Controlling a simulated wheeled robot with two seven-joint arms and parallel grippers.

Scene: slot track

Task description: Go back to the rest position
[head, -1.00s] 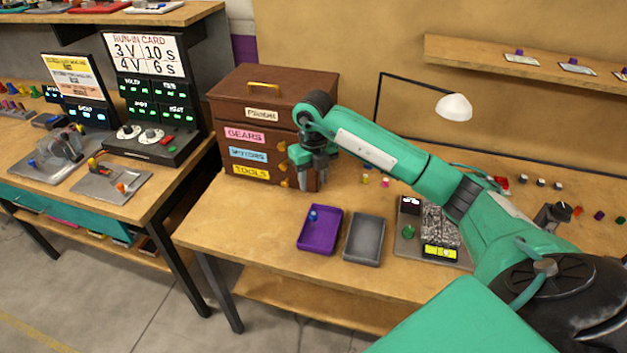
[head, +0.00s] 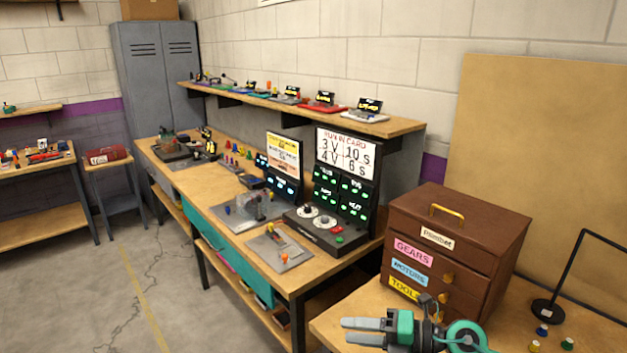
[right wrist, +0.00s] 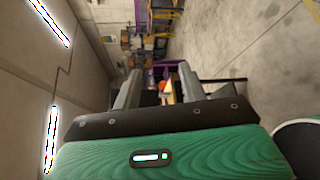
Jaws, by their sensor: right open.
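My right gripper (head: 366,331) is at the bottom of the head view, in front of the brown drawer cabinet (head: 492,243). Its two grey fingers point left and are apart, with nothing between them. In the right wrist view the right gripper (right wrist: 160,82) also shows open and empty, facing out into the room. Most of the right arm is below the head view. My left gripper is in neither view.
The cabinet stands on a wooden bench (head: 340,318). A lamp base (head: 547,311) and small coloured pieces are to its right. A longer bench (head: 222,190) with a run-in card panel (head: 345,158) stands left. Open floor (head: 120,270) lies at the left.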

